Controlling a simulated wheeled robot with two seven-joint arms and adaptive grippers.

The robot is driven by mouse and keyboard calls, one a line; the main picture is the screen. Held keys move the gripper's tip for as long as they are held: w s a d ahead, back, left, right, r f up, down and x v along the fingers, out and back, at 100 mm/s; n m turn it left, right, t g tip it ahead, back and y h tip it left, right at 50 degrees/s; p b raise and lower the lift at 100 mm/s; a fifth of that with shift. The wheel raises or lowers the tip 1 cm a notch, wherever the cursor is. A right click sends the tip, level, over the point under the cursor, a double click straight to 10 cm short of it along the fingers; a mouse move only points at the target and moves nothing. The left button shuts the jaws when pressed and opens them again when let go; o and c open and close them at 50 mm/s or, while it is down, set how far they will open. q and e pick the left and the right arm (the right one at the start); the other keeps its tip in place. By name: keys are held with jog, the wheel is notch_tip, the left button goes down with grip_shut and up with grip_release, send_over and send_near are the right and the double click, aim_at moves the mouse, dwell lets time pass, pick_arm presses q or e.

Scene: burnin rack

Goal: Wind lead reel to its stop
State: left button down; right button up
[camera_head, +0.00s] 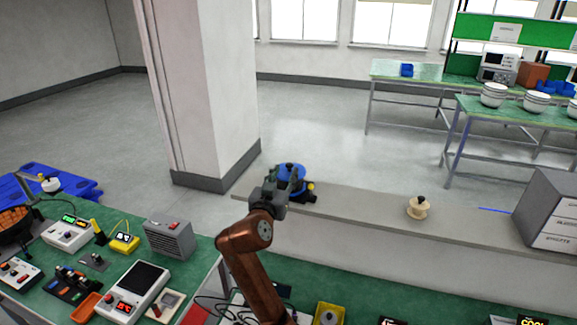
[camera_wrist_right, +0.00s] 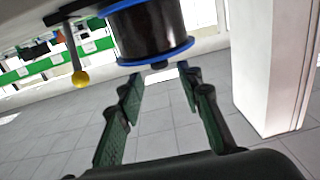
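The lead reel (camera_head: 291,167) has blue flanges and sits at the left end of the grey ledge, partly hidden behind my right gripper (camera_head: 284,184). In the right wrist view the reel (camera_wrist_right: 150,30) shows a black winding between blue rims, cut off by the top edge. A crank arm with a yellow ball knob (camera_wrist_right: 80,79) sticks out beside it; the yellow knob (camera_head: 310,186) also shows in the head view. My right gripper (camera_wrist_right: 162,85) is open, its green-padded fingers apart with nothing visible held, tips close to the reel. My left gripper is not in view.
A cream spool (camera_head: 418,208) stands farther right on the ledge (camera_head: 360,205), before a grey drawer cabinet (camera_head: 553,215). The green bench at left carries a speaker-like grey box (camera_head: 169,238) and several instruments. A white pillar (camera_head: 205,90) rises behind the ledge.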

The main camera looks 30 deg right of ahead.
aim_at(289, 166)
jog(key=x, duration=0.6)
jog(key=shift+c, duration=0.2)
grip_shut()
